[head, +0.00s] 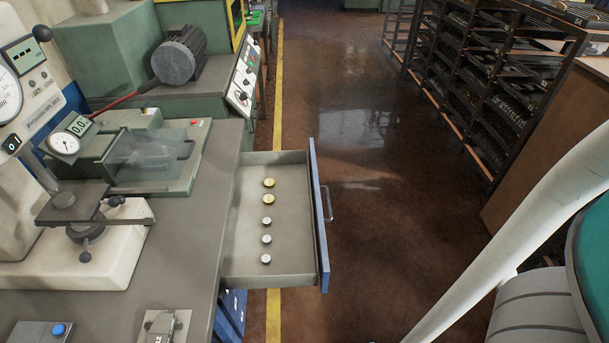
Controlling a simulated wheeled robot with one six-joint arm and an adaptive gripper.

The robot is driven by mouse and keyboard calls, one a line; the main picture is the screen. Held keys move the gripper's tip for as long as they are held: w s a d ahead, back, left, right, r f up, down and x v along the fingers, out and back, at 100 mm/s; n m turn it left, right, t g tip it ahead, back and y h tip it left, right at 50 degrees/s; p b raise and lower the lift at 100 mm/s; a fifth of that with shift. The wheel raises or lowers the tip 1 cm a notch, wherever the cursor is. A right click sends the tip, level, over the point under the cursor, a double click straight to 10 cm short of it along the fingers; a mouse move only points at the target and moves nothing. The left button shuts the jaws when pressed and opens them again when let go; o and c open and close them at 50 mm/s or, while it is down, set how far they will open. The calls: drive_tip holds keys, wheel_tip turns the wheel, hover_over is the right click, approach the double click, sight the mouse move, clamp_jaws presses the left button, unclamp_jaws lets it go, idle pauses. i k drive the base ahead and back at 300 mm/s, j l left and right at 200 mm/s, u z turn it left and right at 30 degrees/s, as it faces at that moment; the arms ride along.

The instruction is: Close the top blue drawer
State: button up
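The top blue drawer (319,215) is pulled out from the right side of the grey workbench (190,235). Its blue front faces right and carries a metal bar handle (328,204). Inside its grey tray lie several small round pieces in a row: gold ones (269,183) at the far end and silver ones (266,239) nearer. Lower blue drawer fronts (231,312) show below, partly hidden by the bench and the open drawer. My gripper is not in view.
The brown floor (390,200) right of the drawer is clear, with a yellow line (277,90) along the bench side. A dark rack (480,80) full of parts stands at the right. Gauges and green machines crowd the bench at the left. My white arm link shows at the lower right.

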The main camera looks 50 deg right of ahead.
sight(298, 249)
drive_tip(key=l+z, duration=0.1)
drive_tip(key=l, duration=0.85)
drive_tip(key=i+l+z, duration=0.1)
drive_tip(key=l, duration=0.85)
drive_tip(key=i, duration=0.05)
